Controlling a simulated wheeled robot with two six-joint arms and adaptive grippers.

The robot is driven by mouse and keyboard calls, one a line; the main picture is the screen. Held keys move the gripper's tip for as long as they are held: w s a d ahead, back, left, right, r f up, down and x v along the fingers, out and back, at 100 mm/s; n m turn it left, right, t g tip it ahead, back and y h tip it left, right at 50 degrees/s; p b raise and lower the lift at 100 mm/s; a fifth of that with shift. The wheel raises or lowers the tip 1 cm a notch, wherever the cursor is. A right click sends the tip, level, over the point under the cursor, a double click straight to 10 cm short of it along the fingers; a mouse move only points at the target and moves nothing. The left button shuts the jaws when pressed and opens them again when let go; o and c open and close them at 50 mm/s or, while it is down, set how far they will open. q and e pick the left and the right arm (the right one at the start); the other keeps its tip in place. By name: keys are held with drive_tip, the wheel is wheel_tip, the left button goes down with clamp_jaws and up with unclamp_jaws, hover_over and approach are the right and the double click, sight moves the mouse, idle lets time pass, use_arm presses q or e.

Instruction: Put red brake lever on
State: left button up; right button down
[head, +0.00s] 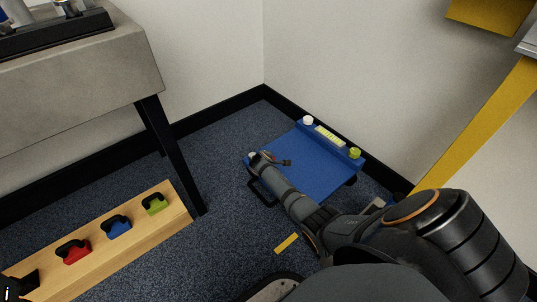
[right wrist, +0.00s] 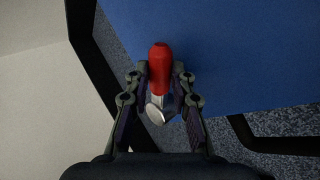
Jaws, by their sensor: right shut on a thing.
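A red lever (right wrist: 160,68) with a metal, rounded lower end (right wrist: 154,113) sits between the fingers of my right gripper (right wrist: 159,75), which is shut on it. In the head view my right gripper (head: 262,158) is at the left corner of a blue platform (head: 312,172), and only a small bit of red shows beside it. In the right wrist view the blue platform (right wrist: 240,50) lies behind the lever. I cannot tell whether the lever touches the platform. My left gripper cannot be made out.
The platform's far edge has a white knob (head: 308,120), a yellow label (head: 328,137) and a green knob (head: 355,153). A wooden rack (head: 125,255) holds red (head: 76,256), blue (head: 118,231) and green (head: 155,206) pieces with black handles. A grey table (head: 80,75) stands left; walls meet behind.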

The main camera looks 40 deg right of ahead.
drive_tip(key=shift+s+a+f+m+g+h+b, duration=0.15)
drive_tip(key=shift+a+m+g+h+b, duration=0.2)
drive_tip(key=shift+m, duration=0.25)
drive_tip(key=shift+s+a+r+m+g+h+b, duration=0.15)
drive_tip(key=shift+a+m+g+h, duration=0.1)
drive_tip(key=shift+a+m+g, duration=0.25)
drive_tip(key=shift+s+a+m+g+h+b, duration=0.1)
drive_tip(key=shift+a+m+g+h+b, duration=0.2)
drive_tip(key=shift+m, duration=0.3)
drive_tip(key=shift+s+a+m+g+h+b, duration=0.1)
drive_tip(key=shift+a+m+g+b, duration=0.1)
drive_tip(key=shift+m+g, duration=0.3)
drive_tip(key=c, duration=1.4)
unclamp_jaws()
drive_tip(key=v, duration=1.2)
drive_tip(key=shift+s+f, duration=0.1)
drive_tip(key=shift+s, duration=0.1)
